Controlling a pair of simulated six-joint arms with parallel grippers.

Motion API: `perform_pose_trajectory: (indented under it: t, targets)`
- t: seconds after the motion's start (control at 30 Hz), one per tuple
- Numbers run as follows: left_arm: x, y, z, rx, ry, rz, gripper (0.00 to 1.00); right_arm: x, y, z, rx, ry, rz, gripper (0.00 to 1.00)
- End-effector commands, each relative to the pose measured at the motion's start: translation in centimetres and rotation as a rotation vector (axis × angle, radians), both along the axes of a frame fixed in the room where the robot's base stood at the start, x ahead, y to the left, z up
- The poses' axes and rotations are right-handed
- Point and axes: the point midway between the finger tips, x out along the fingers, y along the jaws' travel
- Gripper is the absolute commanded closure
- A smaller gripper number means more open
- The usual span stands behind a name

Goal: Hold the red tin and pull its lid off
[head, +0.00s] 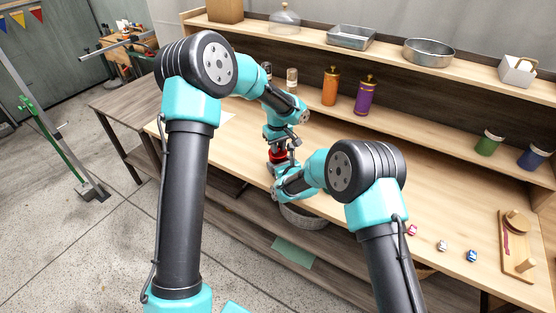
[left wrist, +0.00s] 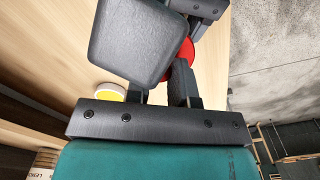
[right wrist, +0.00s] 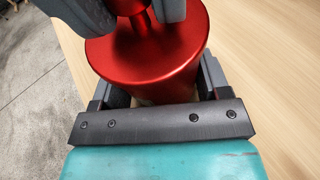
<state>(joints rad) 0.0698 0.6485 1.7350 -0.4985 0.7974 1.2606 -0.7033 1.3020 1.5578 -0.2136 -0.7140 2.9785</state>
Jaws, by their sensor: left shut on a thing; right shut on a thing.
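The red tin (head: 277,155) stands near the front edge of the wooden counter, mostly hidden between my two grippers. In the right wrist view the tin (right wrist: 160,75) is a glossy red cylinder with a flat round top and a knob (right wrist: 138,10) in its middle. My left gripper (right wrist: 135,12) comes from above and is shut on that knob. My right gripper (right wrist: 160,85) is shut around the tin's body from the side. No gap shows between lid and body. In the left wrist view, only part of the red lid (left wrist: 180,58) shows behind my fingers.
Orange (head: 330,86) and purple (head: 364,95) canisters stand behind on the counter. Green (head: 488,142) and blue (head: 533,156) jars are at the right. Small wrapped pieces (head: 441,246) and a wooden board (head: 515,262) lie front right.

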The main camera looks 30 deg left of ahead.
Motion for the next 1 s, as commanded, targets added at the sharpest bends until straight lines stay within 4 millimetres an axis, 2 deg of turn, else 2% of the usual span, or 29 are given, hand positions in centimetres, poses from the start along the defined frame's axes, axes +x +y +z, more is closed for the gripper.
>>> perform_pose_trajectory:
  t: [0.37, 1.0]
  targets:
    - [0.0, 0.0, 0.5, 0.0, -0.001, 0.0, 0.99, 0.0, 0.0, 0.0, 0.0, 0.0, 0.0, 0.44]
    - [0.0, 0.0, 4.5, 0.0, -0.001, 0.0, 0.99, 0.0, 0.0, 0.0, 0.0, 0.0, 0.0, 0.44]
